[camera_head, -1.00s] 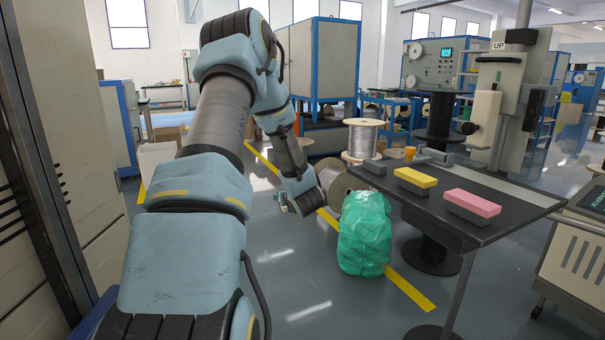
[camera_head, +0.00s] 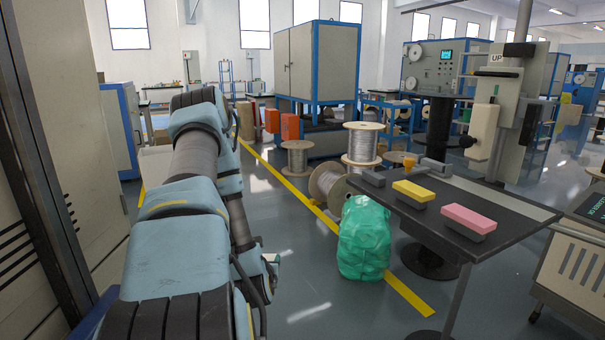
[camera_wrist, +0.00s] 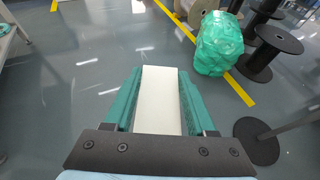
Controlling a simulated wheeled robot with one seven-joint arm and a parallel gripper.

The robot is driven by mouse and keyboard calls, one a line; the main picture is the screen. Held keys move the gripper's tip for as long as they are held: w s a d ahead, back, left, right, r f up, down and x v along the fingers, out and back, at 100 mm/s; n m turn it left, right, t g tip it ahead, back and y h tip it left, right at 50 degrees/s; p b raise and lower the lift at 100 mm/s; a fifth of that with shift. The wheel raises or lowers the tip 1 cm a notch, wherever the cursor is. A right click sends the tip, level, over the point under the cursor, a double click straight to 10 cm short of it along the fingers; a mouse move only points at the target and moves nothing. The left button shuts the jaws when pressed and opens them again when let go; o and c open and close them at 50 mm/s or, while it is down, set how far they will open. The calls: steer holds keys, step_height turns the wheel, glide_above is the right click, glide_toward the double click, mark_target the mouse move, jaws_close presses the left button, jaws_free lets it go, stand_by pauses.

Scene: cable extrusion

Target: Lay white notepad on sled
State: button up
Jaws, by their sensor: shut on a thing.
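The white notepad (camera_wrist: 160,98) is a long pale slab between the two green fingers of my gripper (camera_wrist: 160,76) in the wrist view. My gripper is shut on it and holds it over the floor. In the head view my gripper (camera_head: 270,264) shows only partly beside my arm, low and left of the table. A bare dark grey block (camera_head: 373,179), which looks like a sled, lies on the far left part of the table. The yellow pad (camera_head: 416,188) and the pink pad (camera_head: 469,216) each lie on a similar grey block.
The dark table (camera_head: 440,240) stands to the right, with an orange item (camera_head: 410,162) at its back edge. A green wrapped bundle (camera_head: 364,238) stands on the floor left of the table. Wire spools (camera_head: 328,184) stand behind it. The floor between my arm and the bundle is clear.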

step_height(320, 180, up, 9)
steer(key=p, duration=0.7)
steer(key=shift+f, duration=0.1)
stand_by(0.5)
